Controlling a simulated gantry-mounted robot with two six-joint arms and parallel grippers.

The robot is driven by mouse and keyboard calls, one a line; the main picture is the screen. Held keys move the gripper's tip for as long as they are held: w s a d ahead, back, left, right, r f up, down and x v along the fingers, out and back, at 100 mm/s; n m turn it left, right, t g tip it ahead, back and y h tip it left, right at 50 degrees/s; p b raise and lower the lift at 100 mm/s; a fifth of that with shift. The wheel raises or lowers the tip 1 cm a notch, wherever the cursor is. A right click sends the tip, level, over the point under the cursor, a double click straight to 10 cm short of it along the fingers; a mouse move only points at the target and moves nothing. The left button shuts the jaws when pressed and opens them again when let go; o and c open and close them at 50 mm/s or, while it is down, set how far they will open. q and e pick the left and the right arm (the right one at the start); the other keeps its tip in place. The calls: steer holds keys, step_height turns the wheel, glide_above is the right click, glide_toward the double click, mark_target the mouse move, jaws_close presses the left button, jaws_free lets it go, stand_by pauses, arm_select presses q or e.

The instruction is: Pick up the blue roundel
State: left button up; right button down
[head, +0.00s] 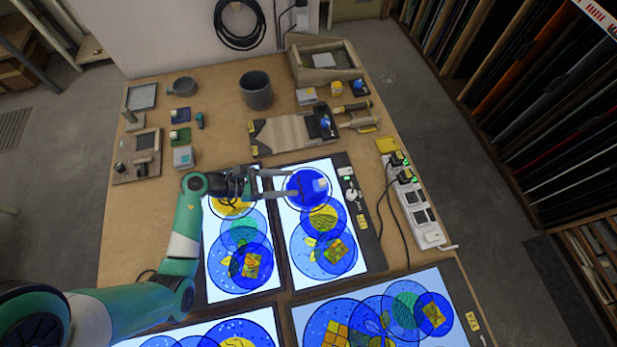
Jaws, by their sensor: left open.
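A deep blue roundel (308,198) lies at the top of the right-hand upright light panel (292,238), with a small pale patch on its right part. My left gripper (293,183) is open, its two fingers pointing right and reaching over the left part of this roundel. I cannot tell whether the fingers touch it. Yellow, green and blue roundels overlap on the light panel to the left (213,283). More overlapping discs lie lower on the right-hand panel. My right gripper is not in view.
A lower light panel (443,280) holds more overlapping discs. A power strip (413,205) with cables lies to the right. A dark cup (256,90), a wooden tray (322,62) and small tools stand at the back.

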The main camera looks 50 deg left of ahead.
mark_target(321, 182)
arm_select(q)
steer(key=b+x, duration=0.1)
steer(key=x, duration=0.5)
steer(key=shift+w+d, duration=0.1)
steer(key=shift+w, duration=0.2)
steer(key=b+x, duration=0.2)
steer(key=x, duration=0.3)
steer(key=shift+d, duration=0.2)
jaws_close()
